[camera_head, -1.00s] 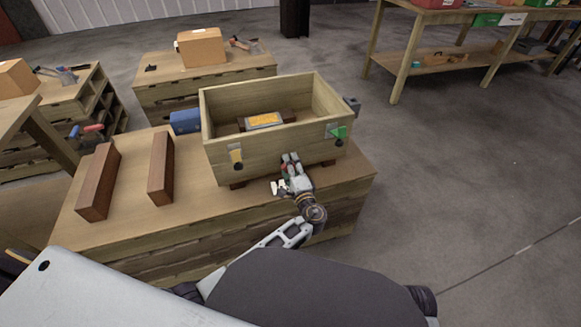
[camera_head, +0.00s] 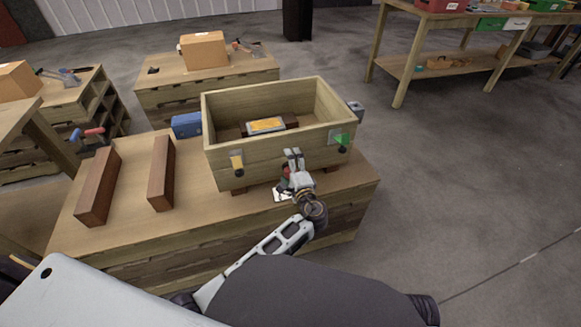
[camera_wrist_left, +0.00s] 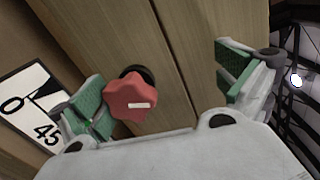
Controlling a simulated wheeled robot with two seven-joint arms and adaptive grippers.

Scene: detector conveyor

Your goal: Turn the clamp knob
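A red lobed knob (camera_wrist_left: 130,100) with a white mark sits on a dark round mount on a wooden face in the left wrist view. Beside it is a black and white dial label (camera_wrist_left: 35,108) with "0" and "45". In the head view, the label (camera_head: 282,194) lies below the front of a wooden crate (camera_head: 272,155). My left gripper (camera_head: 294,158) is at the crate's front, its fingers pointing toward it. In the wrist view its green-padded fingers (camera_wrist_left: 168,95) are wide apart, with the knob between them, nearer the left finger. My right gripper is out of view.
The crate stands on a workbench (camera_head: 130,215) and holds an orange-topped object (camera_head: 266,125). A yellow tag (camera_head: 236,162) and a green piece (camera_head: 341,139) are on its front. Two brown wooden blocks (camera_head: 98,185) (camera_head: 161,172) lie left. Floor to the right is clear.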

